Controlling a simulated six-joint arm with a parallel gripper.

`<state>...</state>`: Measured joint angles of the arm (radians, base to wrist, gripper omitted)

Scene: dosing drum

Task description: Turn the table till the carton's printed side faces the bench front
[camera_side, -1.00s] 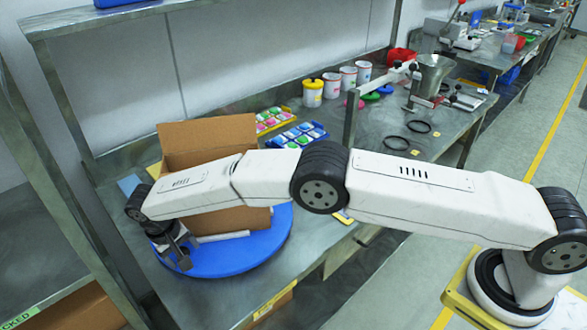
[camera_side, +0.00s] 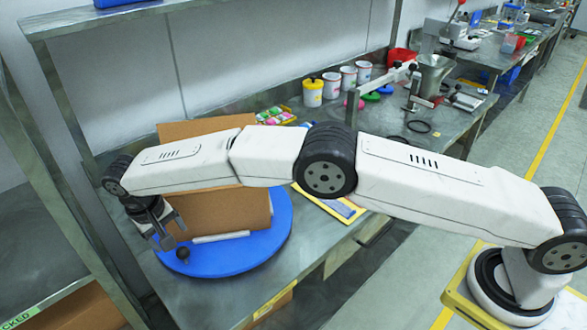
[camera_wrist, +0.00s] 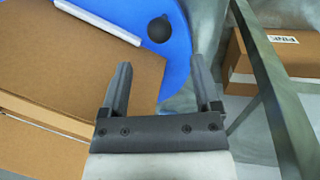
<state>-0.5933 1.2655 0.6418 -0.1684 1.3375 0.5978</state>
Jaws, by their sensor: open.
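The blue round table (camera_side: 245,250) lies on the metal bench and also shows in the wrist view (camera_wrist: 178,62). A dark ball knob (camera_side: 183,254) stands near its rim; in the wrist view the knob (camera_wrist: 160,29) is beyond my fingertips, between their lines. A brown carton (camera_side: 235,208) stands on the table, partly hidden behind my arm. Its visible faces look plain; I see no print on them. The carton also fills the left of the wrist view (camera_wrist: 85,65). My gripper (camera_side: 166,242) is open and empty, just left of the knob and apart from it.
A white strip (camera_side: 220,237) lies along the carton's foot. Pots (camera_side: 313,93) and colourful trays are behind. A metal post (camera_wrist: 270,85) and a labelled box (camera_wrist: 275,58) lie right in the wrist view. The bench front (camera_side: 290,262) right of the table is clear.

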